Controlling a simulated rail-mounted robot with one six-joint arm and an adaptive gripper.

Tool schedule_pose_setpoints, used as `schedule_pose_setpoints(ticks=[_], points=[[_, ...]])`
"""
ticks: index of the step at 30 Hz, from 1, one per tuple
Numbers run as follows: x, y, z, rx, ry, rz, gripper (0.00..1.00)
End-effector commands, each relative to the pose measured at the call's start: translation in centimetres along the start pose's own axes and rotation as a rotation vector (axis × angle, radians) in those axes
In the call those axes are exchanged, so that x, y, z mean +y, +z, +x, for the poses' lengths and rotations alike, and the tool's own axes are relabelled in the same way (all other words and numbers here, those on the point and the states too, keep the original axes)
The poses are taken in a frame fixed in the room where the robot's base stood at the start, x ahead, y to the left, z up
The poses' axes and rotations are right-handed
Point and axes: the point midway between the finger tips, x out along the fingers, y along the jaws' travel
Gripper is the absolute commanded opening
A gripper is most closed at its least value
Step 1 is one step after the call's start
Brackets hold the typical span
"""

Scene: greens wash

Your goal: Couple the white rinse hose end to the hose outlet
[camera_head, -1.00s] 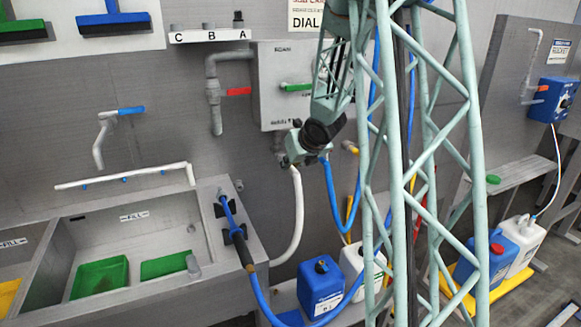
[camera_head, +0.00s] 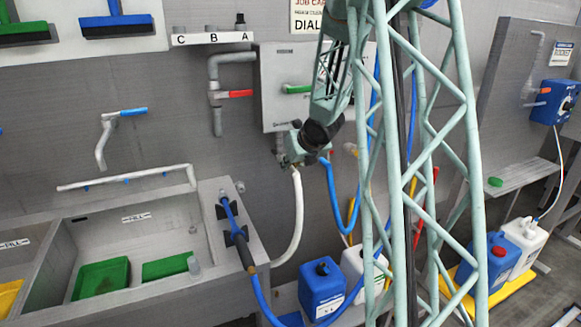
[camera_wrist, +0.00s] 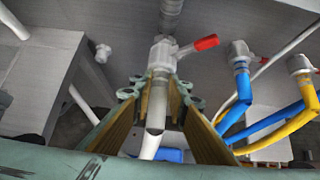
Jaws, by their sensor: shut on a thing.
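The white rinse hose (camera_head: 297,215) rises in a curve from beside the sink to my gripper (camera_head: 301,160) in the head view. In the wrist view, my gripper (camera_wrist: 158,92) is shut on the white hose (camera_wrist: 153,140), which shows between the fingers. Just beyond the fingertips is a pale grey outlet valve (camera_wrist: 162,55) with a red lever (camera_wrist: 205,43) pointing right. The hose and valve look roughly in line. My gripper hides most of this outlet in the head view.
Blue (camera_wrist: 241,80) and yellow (camera_wrist: 306,90) hoses hang from neighbouring outlets close to the right of my gripper. A sink bench (camera_head: 225,215) with a blue spray lance (camera_head: 238,232) stands at left. A blue jug (camera_head: 321,290) and a white jug stand below.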

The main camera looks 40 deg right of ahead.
Motion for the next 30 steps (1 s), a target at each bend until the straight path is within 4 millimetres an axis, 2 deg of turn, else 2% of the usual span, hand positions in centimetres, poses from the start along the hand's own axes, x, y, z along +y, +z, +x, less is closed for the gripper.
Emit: schedule_pose_setpoints(ticks=[23,24,29,30], points=[[0.01,0.92,0.81,-0.001,0.0,0.001,0.0],[0.01,0.93,0.82,-0.001,0.0,0.001,0.16],[0.0,0.9,0.81,-0.001,0.0,0.001,0.31],[0.0,0.89,0.81,-0.001,0.0,0.0,0.31]])
